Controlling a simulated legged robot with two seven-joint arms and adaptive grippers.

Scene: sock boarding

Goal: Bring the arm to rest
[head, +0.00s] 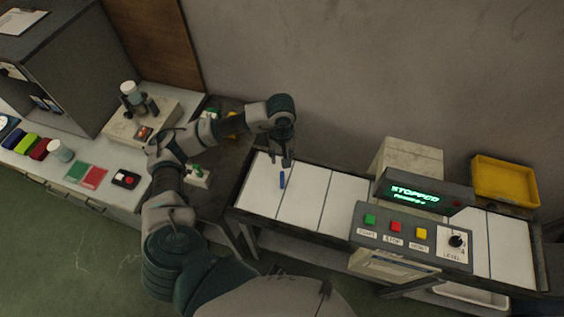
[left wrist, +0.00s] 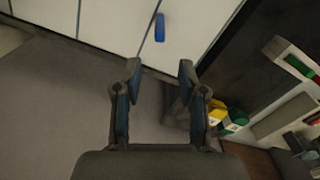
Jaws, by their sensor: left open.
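A small blue piece (head: 282,180) lies on the white belt close to the gripper. It also shows in the left wrist view (left wrist: 160,28), beyond the fingertips and apart from them. My right gripper is not in view.
A control panel (head: 412,236) with green, red and yellow buttons stands at the conveyor; its display (head: 415,193) reads STOPPED. A yellow bin (head: 505,181) sits behind. At left, a bench (head: 100,165) holds a dark cabinet (head: 60,75), colored items and a device. Green floor is clear at lower left.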

